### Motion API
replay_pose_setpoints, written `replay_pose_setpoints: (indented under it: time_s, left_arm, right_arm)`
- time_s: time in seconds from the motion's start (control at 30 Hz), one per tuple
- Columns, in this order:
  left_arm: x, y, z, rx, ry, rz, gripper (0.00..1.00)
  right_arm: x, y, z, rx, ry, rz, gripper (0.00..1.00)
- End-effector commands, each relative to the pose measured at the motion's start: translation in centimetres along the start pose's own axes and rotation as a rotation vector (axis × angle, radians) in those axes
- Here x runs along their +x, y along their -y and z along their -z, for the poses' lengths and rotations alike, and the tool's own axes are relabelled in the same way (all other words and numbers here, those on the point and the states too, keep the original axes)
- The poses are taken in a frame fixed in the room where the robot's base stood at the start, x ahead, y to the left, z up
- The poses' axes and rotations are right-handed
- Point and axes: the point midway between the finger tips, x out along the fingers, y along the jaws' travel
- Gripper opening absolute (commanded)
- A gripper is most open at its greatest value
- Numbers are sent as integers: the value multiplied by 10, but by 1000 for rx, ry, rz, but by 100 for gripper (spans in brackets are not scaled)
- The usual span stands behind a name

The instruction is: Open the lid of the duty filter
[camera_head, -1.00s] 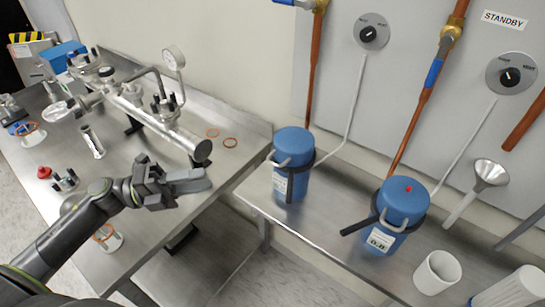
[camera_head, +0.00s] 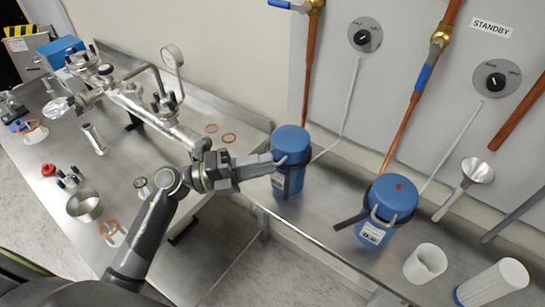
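Two blue filter canisters with lids stand upright on the steel bench. The left canister (camera_head: 290,142) has a dark band and a white label. A "STANDBY" sign is on the wall at the upper right; no duty label is readable. My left gripper (camera_head: 278,161) reaches the left side of the left canister, at its lid handle. The fingers overlap the handle there, and I cannot tell whether they grip it. My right gripper is not in view.
A white cup (camera_head: 425,262), a white cylinder (camera_head: 492,284) and a metal funnel (camera_head: 477,172) are on the right. Copper pipes (camera_head: 405,120) rise behind the canisters. The left table holds a metal pipe assembly (camera_head: 150,115) with a gauge. A gap separates table and bench.

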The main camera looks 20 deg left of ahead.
Motion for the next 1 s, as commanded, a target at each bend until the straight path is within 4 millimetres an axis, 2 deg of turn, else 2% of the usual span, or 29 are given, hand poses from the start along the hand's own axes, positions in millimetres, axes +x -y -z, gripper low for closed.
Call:
replay_pose_setpoints:
  time_s: [0.1,0.23,0.6,0.83,1.0]
  left_arm:
    - [14,2,0,-1,0,4,29]
    - [22,1,0,-1,0,1,29]
    - [26,0,0,-1,0,0,29]
    - [26,0,0,0,0,0,0]
    - [26,0,0,0,0,1,0]
  right_arm:
    - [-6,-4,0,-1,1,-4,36]
    - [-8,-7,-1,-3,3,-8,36]
    - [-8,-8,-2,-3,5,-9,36]
    - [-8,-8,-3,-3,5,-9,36]
    - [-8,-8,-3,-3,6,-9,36]
